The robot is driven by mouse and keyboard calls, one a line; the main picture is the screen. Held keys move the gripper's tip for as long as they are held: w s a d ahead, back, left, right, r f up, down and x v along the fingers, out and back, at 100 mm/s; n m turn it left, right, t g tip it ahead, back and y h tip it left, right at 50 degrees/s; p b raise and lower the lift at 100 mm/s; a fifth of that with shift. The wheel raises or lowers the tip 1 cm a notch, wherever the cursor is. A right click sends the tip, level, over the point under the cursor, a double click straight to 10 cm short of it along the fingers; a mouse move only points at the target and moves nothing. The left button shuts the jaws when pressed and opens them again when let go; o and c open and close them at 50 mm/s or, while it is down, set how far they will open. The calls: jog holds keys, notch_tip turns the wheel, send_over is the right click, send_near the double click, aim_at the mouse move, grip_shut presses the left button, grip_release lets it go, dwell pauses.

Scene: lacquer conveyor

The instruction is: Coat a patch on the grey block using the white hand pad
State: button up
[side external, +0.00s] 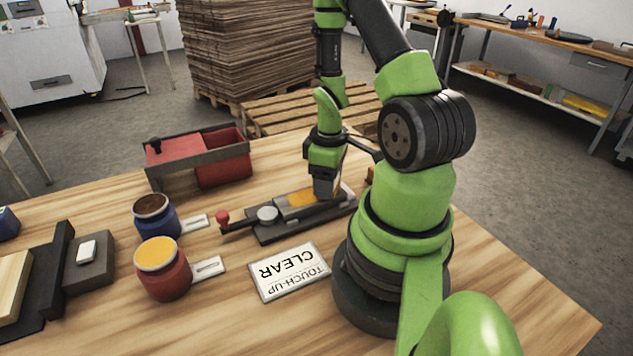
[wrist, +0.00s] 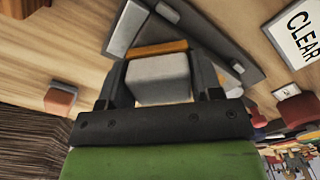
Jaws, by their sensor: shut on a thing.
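My gripper (side external: 325,190) points down over the dark clamp fixture at the table's middle. In the wrist view, my gripper (wrist: 163,85) is shut on a whitish pad (wrist: 160,78) held between its fingers. The light grey block (side external: 345,191) lies in the fixture under and beside my gripper. An orange area (side external: 300,199) shows on the block just left of my gripper. In the wrist view, an orange strip (wrist: 157,48) borders the pad's far edge; I cannot tell whether it is on the pad or the block. The pad's underside and any contact are hidden.
A red jar with yellow-orange contents (side external: 163,275) and a blue jar with dark contents (side external: 156,218) stand left. A red bin (side external: 222,165) is behind. The "TOUCH-UP CLEAR" sign (side external: 290,272) lies in front. A small white piece (side external: 87,250) rests on a dark block at far left.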

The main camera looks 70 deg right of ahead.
jog(key=shift+s+d, duration=0.35)
jog(key=shift+d+r, duration=0.1)
jog(key=shift+r, duration=4)
send_over(282, 164)
jog(key=s, duration=0.1)
jog(key=f, duration=0.8)
jog(key=w+f, duration=0.1)
jog(key=f, duration=0.2)
jog(key=shift+f, duration=0.2)
jog(key=shift+f, duration=0.15)
